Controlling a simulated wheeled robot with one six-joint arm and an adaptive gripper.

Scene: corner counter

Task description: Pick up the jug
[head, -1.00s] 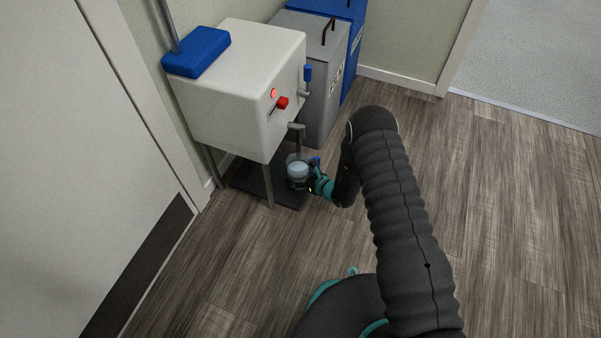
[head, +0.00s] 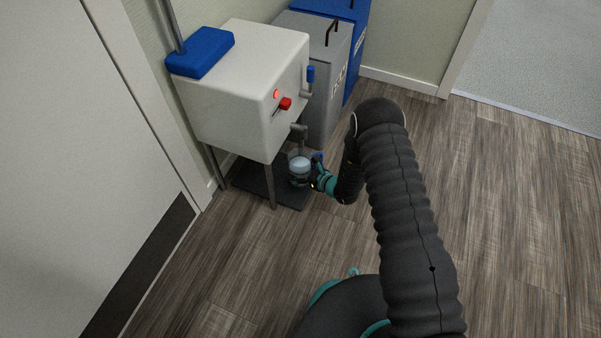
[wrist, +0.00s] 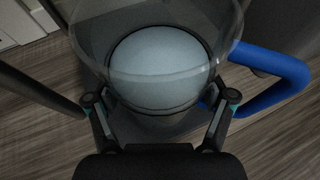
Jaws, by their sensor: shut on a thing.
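The jug (head: 299,166) is a clear round vessel with pale contents. It is under the spout of the white box-shaped dispenser (head: 237,98), over the dark tray (head: 258,186). In the wrist view the jug (wrist: 160,65) fills the upper middle, and its blue handle (wrist: 275,82) sticks out to the right. My gripper (head: 313,180) is at the jug's right side in the head view. In the wrist view my gripper (wrist: 160,108) has a finger on each side of the jug's body and is shut on it. I cannot tell whether the jug's base touches the tray.
The dispenser's spout (head: 299,130) is just above the jug, and its thin leg (head: 270,186) stands close on the left. A grey bin (head: 322,75) and a blue bin (head: 356,50) stand behind. The wooden floor (head: 510,210) to the right is clear.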

